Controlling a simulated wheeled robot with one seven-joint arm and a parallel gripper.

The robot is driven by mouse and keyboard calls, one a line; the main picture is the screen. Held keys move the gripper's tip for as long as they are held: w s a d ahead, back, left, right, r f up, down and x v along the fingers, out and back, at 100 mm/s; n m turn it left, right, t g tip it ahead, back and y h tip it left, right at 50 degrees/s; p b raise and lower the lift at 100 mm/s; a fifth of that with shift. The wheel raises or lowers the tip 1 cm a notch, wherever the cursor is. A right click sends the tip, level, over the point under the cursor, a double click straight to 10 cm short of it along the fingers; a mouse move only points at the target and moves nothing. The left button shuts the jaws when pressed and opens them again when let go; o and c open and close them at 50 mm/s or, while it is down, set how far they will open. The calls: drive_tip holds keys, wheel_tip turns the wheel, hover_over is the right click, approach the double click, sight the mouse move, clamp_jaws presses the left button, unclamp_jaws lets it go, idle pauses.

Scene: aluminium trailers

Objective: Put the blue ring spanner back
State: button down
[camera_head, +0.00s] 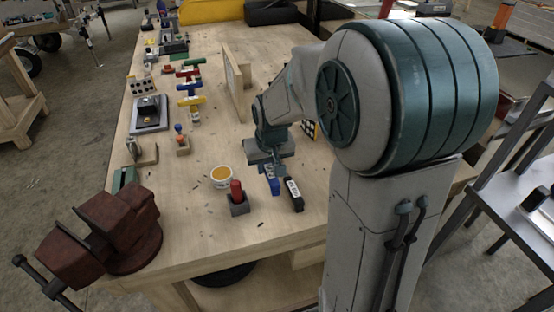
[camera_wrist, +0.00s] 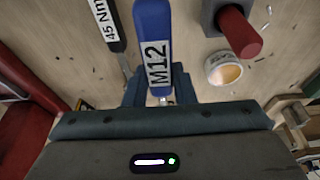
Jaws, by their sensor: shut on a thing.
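The blue spanner (camera_wrist: 153,35) has a blue handle with a white M12 label. It also shows in the head view (camera_head: 272,186), below my gripper at the near right part of the workbench. My gripper (camera_wrist: 158,92) is shut on it, with a finger on either side of the handle's lower end. The handle points away from my palm. The ring end is hidden by my gripper. In the head view my gripper (camera_head: 267,163) hides part of the spanner. I cannot tell how far it is above the bench.
A black tool labelled 45 Nm (camera_head: 294,195) lies close beside the spanner. A red-topped block (camera_head: 237,196) and an orange-filled tub (camera_head: 221,177) stand to the left. A rusty vice (camera_head: 125,230) is at the front left. An upright wooden panel (camera_head: 237,82) stands behind. Coloured T-shaped pieces (camera_head: 190,88) stand farther back.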

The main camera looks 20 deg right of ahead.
drive_tip(key=shift+f+b, duration=2.4)
drive_tip(key=shift+f, duration=1.05)
drive_tip(key=shift+f+b, duration=0.55)
drive_tip(key=shift+f, duration=0.05)
drive_tip(key=c, duration=1.1)
unclamp_jaws()
drive_tip(key=v, duration=1.4)
drive_tip(key=shift+f+p, duration=0.1)
drive_tip(key=shift+p, duration=0.2)
